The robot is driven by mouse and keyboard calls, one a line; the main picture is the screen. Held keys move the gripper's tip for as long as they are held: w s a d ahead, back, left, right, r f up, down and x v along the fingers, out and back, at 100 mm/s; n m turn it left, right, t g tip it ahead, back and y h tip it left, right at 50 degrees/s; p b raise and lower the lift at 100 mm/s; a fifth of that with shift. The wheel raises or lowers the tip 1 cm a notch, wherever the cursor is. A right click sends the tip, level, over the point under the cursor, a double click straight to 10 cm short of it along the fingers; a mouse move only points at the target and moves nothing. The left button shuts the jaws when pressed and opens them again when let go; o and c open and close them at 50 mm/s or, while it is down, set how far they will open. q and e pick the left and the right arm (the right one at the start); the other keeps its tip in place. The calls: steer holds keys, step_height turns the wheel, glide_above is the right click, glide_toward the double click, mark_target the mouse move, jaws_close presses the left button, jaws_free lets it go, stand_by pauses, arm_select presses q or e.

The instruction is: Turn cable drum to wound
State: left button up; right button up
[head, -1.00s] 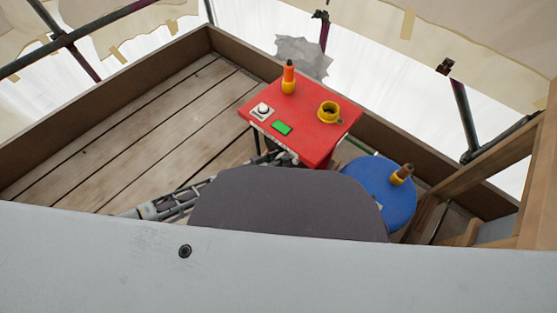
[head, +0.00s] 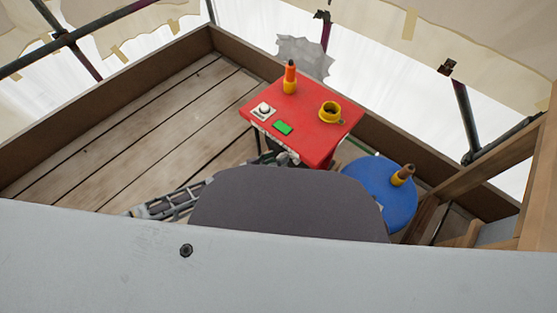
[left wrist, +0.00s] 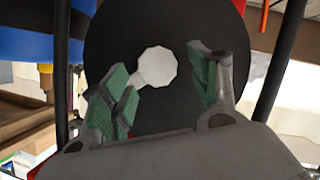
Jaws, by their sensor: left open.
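In the left wrist view a dark round disc (left wrist: 200,104) with a pale many-sided hub (left wrist: 156,67) fills the middle; it looks like the cable drum, though I cannot be sure. My left gripper (left wrist: 165,90) is open in front of it, its green-padded fingers either side of the hub. A short pale bar runs from the hub toward the left finger. I cannot tell whether either finger touches. In the head view my left gripper (head: 279,158) is at the near edge of the red table (head: 315,145), partly hidden, and the disc cannot be made out. My right gripper is not in view.
The red table carries an orange and yellow piece (head: 290,78), a yellow ring (head: 330,111), a white knob (head: 264,110) and a green patch (head: 283,128). A blue round top (head: 380,190) with a brown and yellow piece (head: 402,175) stands right. Plank floor (head: 130,130) at left is clear.

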arm_select(q)
steer(key=v, duration=1)
stand_by(0.4)
